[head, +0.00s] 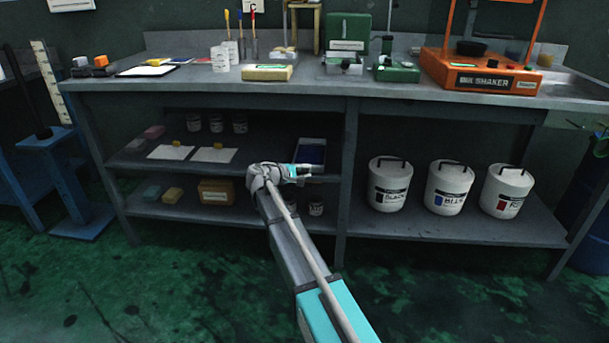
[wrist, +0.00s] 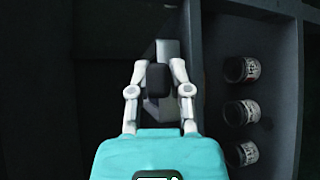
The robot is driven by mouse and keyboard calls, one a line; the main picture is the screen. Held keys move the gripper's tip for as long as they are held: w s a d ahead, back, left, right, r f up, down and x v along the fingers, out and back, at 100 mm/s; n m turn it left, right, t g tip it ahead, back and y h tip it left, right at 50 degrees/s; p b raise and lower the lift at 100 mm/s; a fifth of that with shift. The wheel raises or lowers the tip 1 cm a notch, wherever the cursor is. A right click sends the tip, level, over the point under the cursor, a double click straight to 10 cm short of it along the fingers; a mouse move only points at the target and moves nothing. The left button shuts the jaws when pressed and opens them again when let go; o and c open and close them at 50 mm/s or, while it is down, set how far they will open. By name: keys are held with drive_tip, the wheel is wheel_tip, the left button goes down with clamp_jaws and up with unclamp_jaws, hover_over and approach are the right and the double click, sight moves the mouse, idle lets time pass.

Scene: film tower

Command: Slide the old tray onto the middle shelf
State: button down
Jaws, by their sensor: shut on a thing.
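The old tray (head: 312,153) is a shallow pale-rimmed tray with a dark blue inside. In the head view it lies at the right end of the middle shelf (head: 130,161), close to the upright. My gripper (head: 306,171) is at the tray's front edge. In the wrist view my gripper (wrist: 157,70) is shut on a narrow grey part, seemingly the tray's front (wrist: 167,48). The wrist view is dark, so the tray's contact with the shelf cannot be told.
Papers (head: 212,155) and several jars (head: 240,124) share the middle shelf. Small jars (head: 316,208) stand on the lower shelf below the tray; several show in the wrist view (wrist: 242,112). A box (head: 216,192) is on the lower shelf. White buckets (head: 390,184) stand right of the upright.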

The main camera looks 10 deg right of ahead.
drive_tip(key=shift+w+d+f, duration=0.1)
drive_tip(key=shift+w+d, duration=0.2)
drive_tip(key=shift+w, duration=0.65)
drive_tip(key=shift+w+d+f, duration=0.1)
drive_tip(key=shift+w+d, duration=0.25)
drive_tip(key=shift+w, duration=0.65)
drive_tip(key=shift+w+d+f, duration=0.1)
drive_tip(key=shift+w+d, duration=0.2)
drive_tip(key=shift+w, duration=0.65)
drive_tip(key=shift+c, duration=2.4)
unclamp_jaws()
drive_tip(key=shift+r, duration=0.1)
drive_tip(key=shift+s, duration=0.15)
